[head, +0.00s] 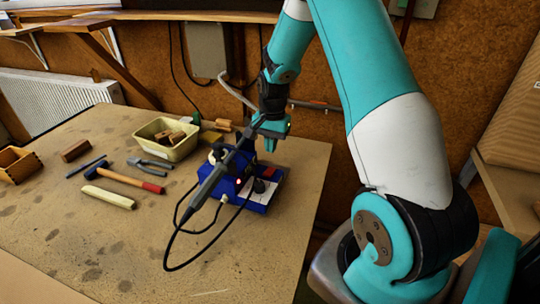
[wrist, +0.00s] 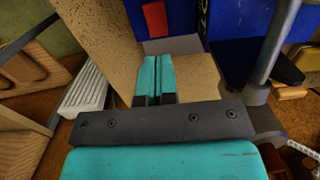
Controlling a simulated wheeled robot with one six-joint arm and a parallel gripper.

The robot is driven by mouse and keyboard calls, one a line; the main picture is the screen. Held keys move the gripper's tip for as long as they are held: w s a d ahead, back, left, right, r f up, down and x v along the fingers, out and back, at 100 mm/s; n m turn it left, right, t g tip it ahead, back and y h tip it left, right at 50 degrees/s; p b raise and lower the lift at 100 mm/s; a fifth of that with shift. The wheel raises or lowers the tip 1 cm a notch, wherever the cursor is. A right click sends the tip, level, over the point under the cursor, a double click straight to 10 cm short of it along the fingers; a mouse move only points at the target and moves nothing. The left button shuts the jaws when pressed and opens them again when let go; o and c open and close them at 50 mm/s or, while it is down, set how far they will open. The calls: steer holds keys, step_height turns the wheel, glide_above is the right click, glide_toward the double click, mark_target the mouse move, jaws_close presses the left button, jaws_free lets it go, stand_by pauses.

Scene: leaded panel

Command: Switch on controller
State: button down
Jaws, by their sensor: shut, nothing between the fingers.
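The blue controller (head: 262,198) stands near the right part of the bench in the head view, with a dark knob and a red switch (head: 267,171) on it. A soldering iron (head: 212,182) with a black cable lies slanted across its front. My gripper (head: 270,146) is just behind and above the controller, pointing down. In the wrist view my gripper's teal fingers (wrist: 155,75) are closed together with nothing between them. The red switch (wrist: 154,18) shows beyond the fingertips there, apart from them, and the blue housing (wrist: 240,40) fills the upper right.
The bench (head: 100,235) holds a hammer (head: 125,180), pliers (head: 150,163), a cream tray (head: 165,150) with wooden blocks, and a small wooden box (head: 18,163). A grey box (head: 207,50) hangs on the wall behind. The front of the bench is mostly clear.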

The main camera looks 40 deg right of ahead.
step_height(320, 180, up, 8)
steer(key=b, duration=0.1)
steer(key=shift+w+d+f, duration=0.15)
steer(key=shift+d+f, duration=0.05)
steer(key=shift+d, duration=0.1)
stand_by(0.3)
